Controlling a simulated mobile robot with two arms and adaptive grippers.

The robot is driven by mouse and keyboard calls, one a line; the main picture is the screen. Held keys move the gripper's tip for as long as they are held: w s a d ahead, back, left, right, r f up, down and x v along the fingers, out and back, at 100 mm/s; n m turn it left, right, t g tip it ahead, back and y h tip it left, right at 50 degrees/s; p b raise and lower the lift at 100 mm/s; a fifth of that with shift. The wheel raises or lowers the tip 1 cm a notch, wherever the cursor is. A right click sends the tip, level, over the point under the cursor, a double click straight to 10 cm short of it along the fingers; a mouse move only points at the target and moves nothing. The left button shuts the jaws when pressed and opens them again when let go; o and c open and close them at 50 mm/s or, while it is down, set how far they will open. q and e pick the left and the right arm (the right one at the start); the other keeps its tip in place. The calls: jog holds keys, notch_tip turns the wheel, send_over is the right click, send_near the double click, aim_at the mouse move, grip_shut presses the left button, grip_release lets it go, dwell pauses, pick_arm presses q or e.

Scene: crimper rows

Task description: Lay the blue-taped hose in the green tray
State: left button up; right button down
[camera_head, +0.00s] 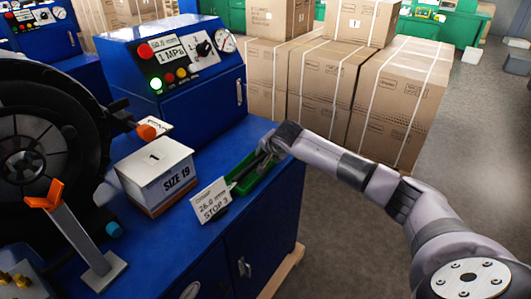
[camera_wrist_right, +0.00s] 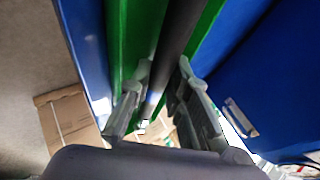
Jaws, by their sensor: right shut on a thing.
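The green tray (camera_head: 264,171) sits at the right end of the blue bench, behind a small sign card. A black hose (camera_head: 243,172) lies along the tray, between its green sides. My right gripper (camera_head: 266,147) is at the far end of the tray, shut on the hose. In the right wrist view, the hose (camera_wrist_right: 184,22) runs between the two fingers (camera_wrist_right: 160,88), with the green tray (camera_wrist_right: 125,38) on both sides. Whether the hose touches the tray floor cannot be told. My left gripper is out of view.
The card reading "STOP 3" (camera_head: 211,202) stands before the tray. A "SIZE 19" box (camera_head: 156,177), an orange-topped stand (camera_head: 75,237) and a black crimper (camera_head: 35,135) are left. A blue control box (camera_head: 175,75) stands behind. Cartons (camera_head: 320,85) stack beyond.

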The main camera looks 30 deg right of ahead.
jog(key=shift+r, duration=0.1)
jog(key=shift+f+b, duration=0.35)
jog(key=c, duration=1.9)
grip_release()
jog(key=o, duration=0.4)
jog(key=shift+o, duration=0.3)
jog(key=shift+s+a+f, duration=0.1)
jog(key=shift+s+f, duration=0.15)
jog(key=shift+f, duration=0.1)
jog(key=shift+r, duration=0.2)
jog(key=shift+r+p, duration=0.7)
jog(key=shift+r, duration=0.7)
jog(key=shift+w+r+p, duration=0.2)
jog(key=shift+r+p, duration=0.5)
jog(key=shift+r, duration=1.05)
